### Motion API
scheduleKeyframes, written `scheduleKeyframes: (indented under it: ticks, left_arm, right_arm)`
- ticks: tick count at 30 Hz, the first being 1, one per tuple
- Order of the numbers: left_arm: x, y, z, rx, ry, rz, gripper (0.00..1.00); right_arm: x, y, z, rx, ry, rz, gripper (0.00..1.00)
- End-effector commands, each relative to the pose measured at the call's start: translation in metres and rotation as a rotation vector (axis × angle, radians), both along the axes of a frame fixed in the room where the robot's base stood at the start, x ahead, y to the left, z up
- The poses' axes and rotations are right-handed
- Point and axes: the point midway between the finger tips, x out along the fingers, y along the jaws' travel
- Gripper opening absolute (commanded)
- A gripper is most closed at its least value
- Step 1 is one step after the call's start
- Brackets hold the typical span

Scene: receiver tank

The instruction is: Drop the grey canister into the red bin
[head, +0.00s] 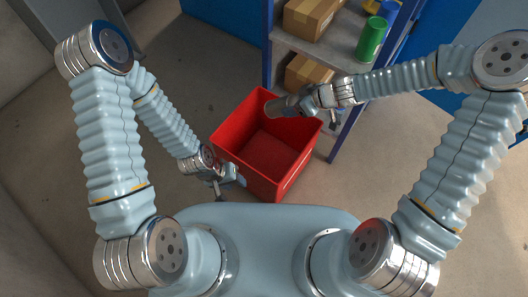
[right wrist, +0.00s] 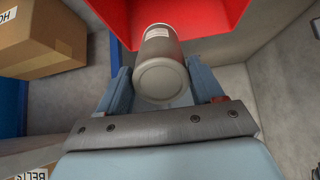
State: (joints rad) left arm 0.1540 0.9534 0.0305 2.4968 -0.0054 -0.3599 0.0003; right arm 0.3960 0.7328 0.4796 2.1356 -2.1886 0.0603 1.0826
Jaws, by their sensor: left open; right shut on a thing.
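The grey canister (head: 282,106) is held at the upper right part of the red bin (head: 243,181), over its opening in the head view. My right gripper (head: 312,99) is shut on the canister. In the right wrist view the grey canister (right wrist: 161,68) sits between the two fingers of the right gripper (right wrist: 162,88), with a pale label at its far end and the red bin (right wrist: 215,18) beyond it. My left gripper (head: 228,183) is open and empty, just left of the bin and outside it. The visible bin floor is bare.
A shelf unit (head: 335,58) stands behind the bin, with cardboard boxes (head: 310,17) and a green canister (head: 371,40) on it. Its blue post (head: 342,137) is close to the bin's right side. Open floor lies left of the bin.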

Motion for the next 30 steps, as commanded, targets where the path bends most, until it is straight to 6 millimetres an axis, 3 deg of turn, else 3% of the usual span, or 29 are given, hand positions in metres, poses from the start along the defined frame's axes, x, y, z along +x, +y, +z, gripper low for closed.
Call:
scheduleKeyframes:
  ticks: [7, 14, 22, 24, 30]
  left_arm:
    - [0.0, -0.001, 0.009, -0.001, 0.0, -0.001, 0.44]
    - [0.0, -0.001, 0.012, -0.002, 0.001, -0.003, 0.44]
    - [0.0, -0.001, 0.012, -0.002, 0.001, -0.003, 0.44]
    - [0.0, -0.001, 0.0, -0.001, 0.0, -0.001, 0.44]
    - [0.0, 0.0, -0.01, 0.0, 0.0, 0.001, 0.44]
  right_arm:
    - [0.007, 0.026, 0.002, -0.003, -0.006, 0.185, 0.0]
    - [0.01, 0.037, -0.003, -0.001, -0.002, 0.281, 0.0]
    - [0.01, 0.037, -0.033, 0.001, 0.001, 0.282, 0.0]
    - [0.01, 0.037, -0.045, -0.001, -0.001, 0.283, 0.0]
    - [0.01, 0.037, -0.059, -0.001, -0.002, 0.283, 0.0]
